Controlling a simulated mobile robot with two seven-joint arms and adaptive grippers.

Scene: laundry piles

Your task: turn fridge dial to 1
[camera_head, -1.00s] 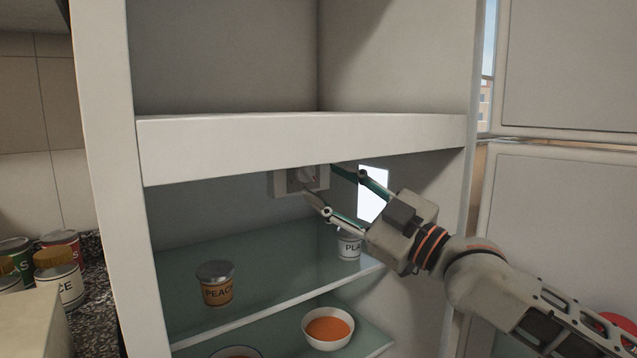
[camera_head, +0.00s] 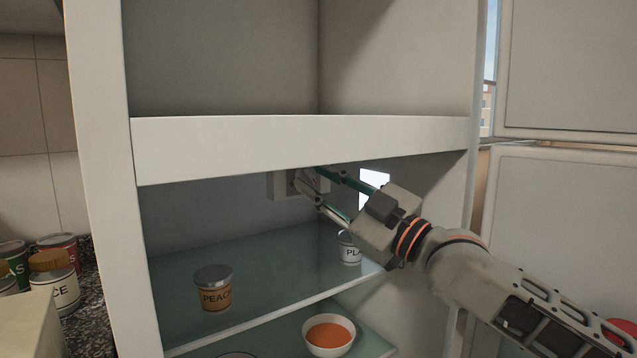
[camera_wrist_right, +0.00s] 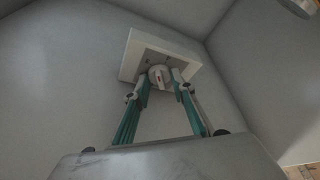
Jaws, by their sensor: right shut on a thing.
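The fridge dial (camera_wrist_right: 158,77) is a small round white knob with a dark mark on it. It sits on a pale control box (camera_head: 281,186) high on the fridge's back wall, under the thick divider. My right gripper (camera_wrist_right: 162,80) has its two fingertips on either side of the dial and is shut on it. In the head view my right gripper (camera_head: 309,182) covers most of the dial, so its setting cannot be read there. The numbers around the dial are too small to read. My left gripper is not in view.
A glass shelf (camera_head: 260,255) below holds a peach jar (camera_head: 214,290) and a white jar (camera_head: 349,250) under my right arm. A bowl of orange soup (camera_head: 329,335) stands lower. The white divider (camera_head: 300,145) is just above the gripper. Open doors (camera_head: 565,230) stand right.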

